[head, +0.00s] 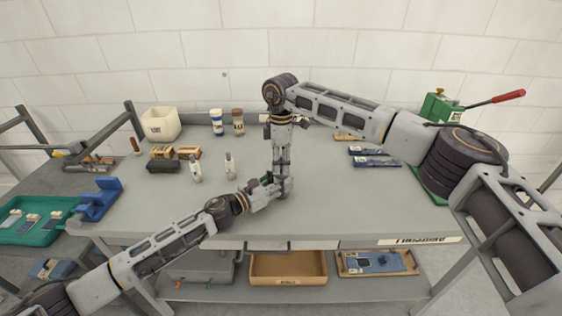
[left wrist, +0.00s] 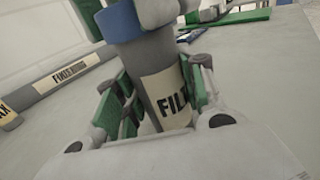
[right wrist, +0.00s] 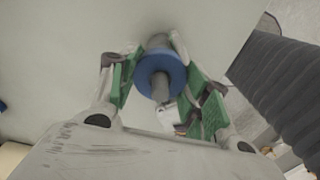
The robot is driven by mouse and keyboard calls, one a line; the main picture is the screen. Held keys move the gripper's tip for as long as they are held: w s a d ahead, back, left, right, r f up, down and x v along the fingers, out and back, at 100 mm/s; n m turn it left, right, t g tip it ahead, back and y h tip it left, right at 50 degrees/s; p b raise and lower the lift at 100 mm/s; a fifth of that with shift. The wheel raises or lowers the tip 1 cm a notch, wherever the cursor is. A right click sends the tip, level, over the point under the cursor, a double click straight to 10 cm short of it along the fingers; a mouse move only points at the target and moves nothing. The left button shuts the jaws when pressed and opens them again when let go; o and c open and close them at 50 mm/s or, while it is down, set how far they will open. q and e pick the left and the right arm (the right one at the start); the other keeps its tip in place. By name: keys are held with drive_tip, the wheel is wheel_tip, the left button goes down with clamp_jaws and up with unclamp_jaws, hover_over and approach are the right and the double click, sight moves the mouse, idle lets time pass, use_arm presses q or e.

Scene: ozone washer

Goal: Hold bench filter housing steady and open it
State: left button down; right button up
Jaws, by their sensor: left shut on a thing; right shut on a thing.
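The filter housing (left wrist: 160,78) is a grey cylinder with a cream label reading "FIL" and a blue collar (left wrist: 120,22) at its top. My left gripper (left wrist: 158,98) is shut around its labelled body, with a green pad on each side. In the right wrist view the blue cap (right wrist: 150,75), with a grey knob at its centre, sits between the green pads of my right gripper (right wrist: 160,88), which is shut on it from above. In the head view my left gripper (head: 268,192) and right gripper (head: 281,176) meet near the bench front and mostly hide the housing.
On the grey bench (head: 340,205) stand a white bin (head: 160,124), two jars (head: 227,122), two small white bottles (head: 213,168), brown blocks (head: 175,153) and blue packets (head: 375,160). A green press with a red lever (head: 440,106) is at right. The bench's right front is clear.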

drive_tip(key=n, duration=0.6)
drive_tip(key=shift+n, duration=0.4)
drive_tip(key=n, duration=2)
drive_tip(key=shift+r, duration=0.1)
drive_tip(key=n, duration=2.7)
